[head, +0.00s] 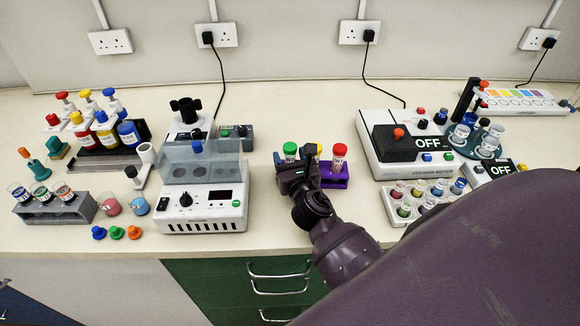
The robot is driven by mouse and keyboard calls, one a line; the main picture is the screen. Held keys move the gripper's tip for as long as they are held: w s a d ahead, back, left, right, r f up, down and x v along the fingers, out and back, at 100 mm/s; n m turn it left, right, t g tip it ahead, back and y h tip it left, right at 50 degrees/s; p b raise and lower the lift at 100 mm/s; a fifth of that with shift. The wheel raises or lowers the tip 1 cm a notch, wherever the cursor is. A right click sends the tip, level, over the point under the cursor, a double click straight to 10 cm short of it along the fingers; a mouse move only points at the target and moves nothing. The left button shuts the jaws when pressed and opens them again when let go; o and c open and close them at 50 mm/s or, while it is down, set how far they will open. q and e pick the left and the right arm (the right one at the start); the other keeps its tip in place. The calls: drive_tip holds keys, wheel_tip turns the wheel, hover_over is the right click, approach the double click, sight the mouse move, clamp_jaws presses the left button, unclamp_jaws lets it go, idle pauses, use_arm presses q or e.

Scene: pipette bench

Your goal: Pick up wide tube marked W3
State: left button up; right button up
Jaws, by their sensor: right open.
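A purple rack (336,182) stands near the middle of the bench. It holds tubes with coloured caps. A red-capped tube (338,160) stands upright at its right, with marking on it too small to read. A green-capped tube (290,152) shows at the left, and a yellow cap (318,150) is partly hidden between them. I cannot tell which tube is W3. My right gripper (295,165) is open, in front of the rack's left part and close to the green-capped tube. It hides part of the rack. My left gripper is not in view.
A white device with a clear shield (202,208) stands left of the rack. A white and black device marked OFF (410,145) stands to the right, with a white tray of small vials (390,192) in front. Bare bench lies behind the rack.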

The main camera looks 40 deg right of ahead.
drive_tip(key=shift+w+d, duration=0.1)
drive_tip(key=shift+w, duration=0.1)
drive_tip(key=shift+c, duration=0.3)
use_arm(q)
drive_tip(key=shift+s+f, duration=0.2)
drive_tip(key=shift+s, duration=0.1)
use_arm(e)
drive_tip(key=c, duration=0.9)
drive_tip(key=shift+r, duration=0.1)
